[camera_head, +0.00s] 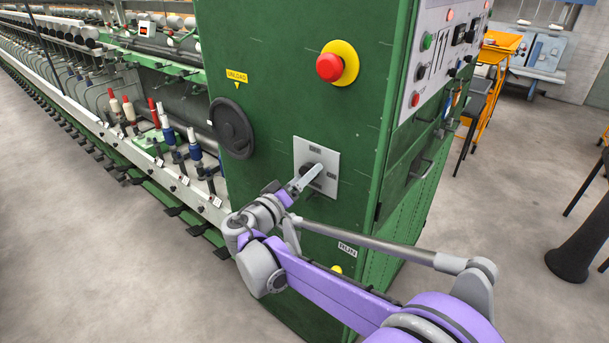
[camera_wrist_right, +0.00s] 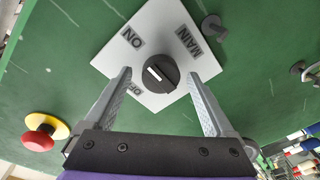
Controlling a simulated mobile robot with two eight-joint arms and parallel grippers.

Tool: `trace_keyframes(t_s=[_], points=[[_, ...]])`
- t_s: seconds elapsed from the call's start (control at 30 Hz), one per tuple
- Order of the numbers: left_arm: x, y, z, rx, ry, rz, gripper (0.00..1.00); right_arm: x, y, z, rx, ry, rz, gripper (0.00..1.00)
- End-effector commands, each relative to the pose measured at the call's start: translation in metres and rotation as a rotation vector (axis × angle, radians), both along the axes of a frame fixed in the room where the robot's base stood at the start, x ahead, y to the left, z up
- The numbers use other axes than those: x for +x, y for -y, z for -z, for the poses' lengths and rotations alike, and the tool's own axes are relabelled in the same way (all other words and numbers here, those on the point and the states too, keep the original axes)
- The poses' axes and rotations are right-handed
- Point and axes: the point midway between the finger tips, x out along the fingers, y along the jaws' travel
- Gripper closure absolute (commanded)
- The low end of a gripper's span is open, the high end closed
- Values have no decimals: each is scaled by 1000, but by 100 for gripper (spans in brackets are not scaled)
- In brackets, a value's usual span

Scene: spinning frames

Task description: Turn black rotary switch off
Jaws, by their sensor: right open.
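The black rotary switch (camera_wrist_right: 160,73) sits on a light grey square plate (camera_wrist_right: 172,30) fixed to the green cabinet. The plate has an ON label, a MAIN label and a label partly covered by a finger that looks like OFF. A white line marks the knob's face; I cannot tell which label it points to. My right gripper (camera_wrist_right: 159,79) is open, with one finger on each side of the knob; contact is not clear. In the head view my right gripper (camera_head: 300,184) is in front of the plate (camera_head: 303,150), and the knob is mostly hidden. My left gripper is not in view.
A red emergency button (camera_head: 330,67) on a yellow base is above the plate. A black round handwheel (camera_head: 232,128) is to its left, below an UNLOAD label (camera_head: 237,77). A control panel (camera_head: 440,50) is on the cabinet's right side. Spinning frames with bobbins (camera_head: 165,122) stretch left.

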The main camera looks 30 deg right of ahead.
Motion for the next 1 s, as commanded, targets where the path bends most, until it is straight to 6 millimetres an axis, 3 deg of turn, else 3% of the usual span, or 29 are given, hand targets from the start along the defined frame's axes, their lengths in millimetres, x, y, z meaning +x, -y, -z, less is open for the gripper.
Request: trace_keyframes(t_s=[0.33,0.8,1.0], points=[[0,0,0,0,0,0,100,2,4,0,1,0,-1,11],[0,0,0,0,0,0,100,2,4,0,1,0,-1,94],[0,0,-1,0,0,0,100,2,4,0,-3,-9,0,97]])
